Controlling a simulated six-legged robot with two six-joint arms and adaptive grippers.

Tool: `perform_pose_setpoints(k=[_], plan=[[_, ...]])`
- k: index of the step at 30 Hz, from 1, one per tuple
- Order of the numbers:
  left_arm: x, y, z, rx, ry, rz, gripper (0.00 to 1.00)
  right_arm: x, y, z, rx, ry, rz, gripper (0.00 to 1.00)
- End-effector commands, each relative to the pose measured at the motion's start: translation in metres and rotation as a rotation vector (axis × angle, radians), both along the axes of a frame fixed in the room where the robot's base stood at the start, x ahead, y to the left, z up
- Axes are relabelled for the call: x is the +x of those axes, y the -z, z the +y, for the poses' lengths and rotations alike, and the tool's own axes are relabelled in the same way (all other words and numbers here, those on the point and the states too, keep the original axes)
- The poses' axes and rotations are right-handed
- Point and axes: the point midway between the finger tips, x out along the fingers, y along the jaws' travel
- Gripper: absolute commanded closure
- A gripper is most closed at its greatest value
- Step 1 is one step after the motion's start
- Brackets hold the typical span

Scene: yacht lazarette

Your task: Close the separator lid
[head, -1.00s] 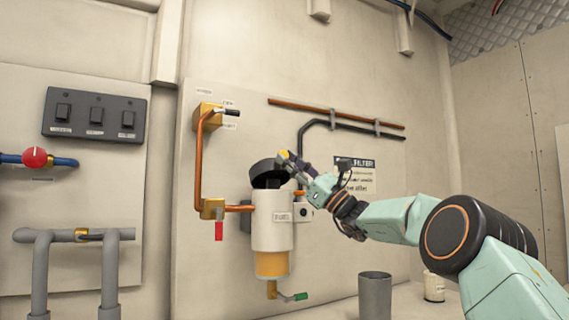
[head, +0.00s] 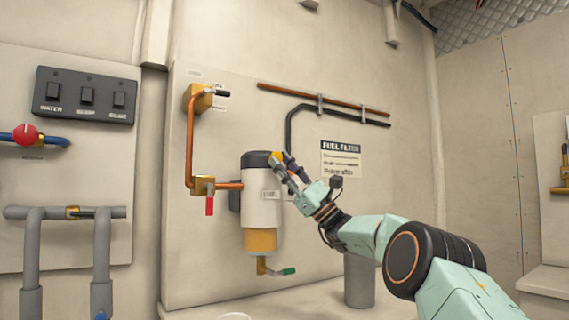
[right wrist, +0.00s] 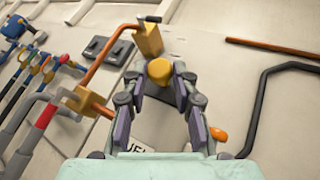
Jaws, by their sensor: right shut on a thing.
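The fuel separator is a white cylinder (head: 261,208) with an amber bowl (head: 261,241) below, mounted on the wall panel. Its black lid (head: 256,160) lies level across the top of the cylinder, with no gap that I can see. My right gripper (head: 279,161) is at the lid's right edge, shut on a yellow knob (head: 275,156). In the right wrist view the knob (right wrist: 159,72) sits between the fingertips of the gripper (right wrist: 159,80). The far side of the lid is hidden. My left gripper is not in view.
A copper pipe with a brass valve and red handle (head: 209,205) is left of the separator. A green-handled drain (head: 288,271) hangs below it. A grey cylinder (head: 359,281) stands at lower right. A switch panel (head: 86,95) is at left.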

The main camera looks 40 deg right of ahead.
Motion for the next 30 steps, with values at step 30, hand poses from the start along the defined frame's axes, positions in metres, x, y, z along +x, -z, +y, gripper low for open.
perform_pose_setpoints(k=[30], plan=[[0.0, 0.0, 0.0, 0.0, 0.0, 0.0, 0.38, -0.009, 0.021, -0.01, 0.004, 0.002, 0.012, 0.64]])
